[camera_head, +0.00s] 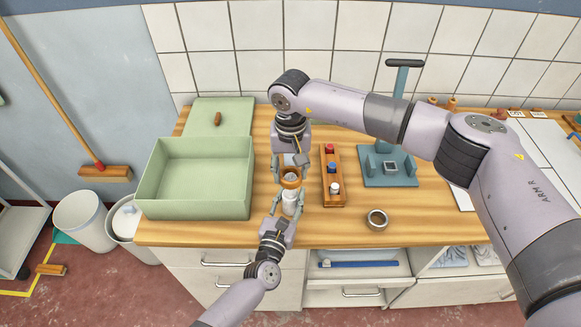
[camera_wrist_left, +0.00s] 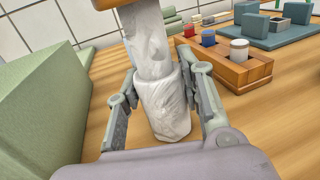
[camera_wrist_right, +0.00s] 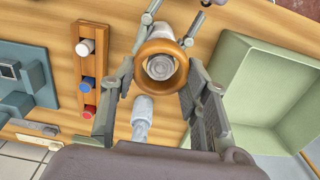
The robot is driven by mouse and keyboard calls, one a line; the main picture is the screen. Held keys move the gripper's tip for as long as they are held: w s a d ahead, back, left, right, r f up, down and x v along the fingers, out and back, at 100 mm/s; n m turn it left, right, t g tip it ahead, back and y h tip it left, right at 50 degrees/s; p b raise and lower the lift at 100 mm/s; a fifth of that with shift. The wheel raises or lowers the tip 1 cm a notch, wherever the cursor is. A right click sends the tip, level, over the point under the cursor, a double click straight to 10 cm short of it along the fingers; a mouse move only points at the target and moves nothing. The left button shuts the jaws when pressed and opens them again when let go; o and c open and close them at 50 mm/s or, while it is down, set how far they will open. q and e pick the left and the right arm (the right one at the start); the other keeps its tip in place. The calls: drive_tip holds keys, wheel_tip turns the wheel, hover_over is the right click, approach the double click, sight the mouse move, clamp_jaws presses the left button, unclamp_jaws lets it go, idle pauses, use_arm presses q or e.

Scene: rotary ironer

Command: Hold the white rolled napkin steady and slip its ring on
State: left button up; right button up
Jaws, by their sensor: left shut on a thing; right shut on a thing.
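The white rolled napkin (camera_head: 290,203) stands roughly upright in my left gripper (camera_head: 287,203), whose fingers are shut on its sides. In the left wrist view the napkin (camera_wrist_left: 165,105) has a narrower part rising to the brown ring (camera_wrist_left: 128,3) at the top edge. My right gripper (camera_wrist_right: 158,72) is shut on the ring from two sides. In the right wrist view the napkin's end (camera_wrist_right: 160,67) shows through the opening of the ring (camera_wrist_right: 160,47). I cannot tell how far the ring surrounds it. The head view shows the ring (camera_head: 291,183) directly above my left fingertips.
An open green box (camera_head: 195,207) is close on the left. A wooden rack (camera_head: 333,192) with red, blue and white pieces is close on the right. Bare tabletop lies at the front right.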

drive_tip(key=shift+f, duration=1.05)
drive_tip(key=shift+f, duration=0.15)
drive_tip(key=o, duration=1)
drive_tip(key=o, duration=0.6)
drive_tip(key=shift+c, duration=0.2)
wheel_tip(320, 180, up, 11)
idle(0.8)
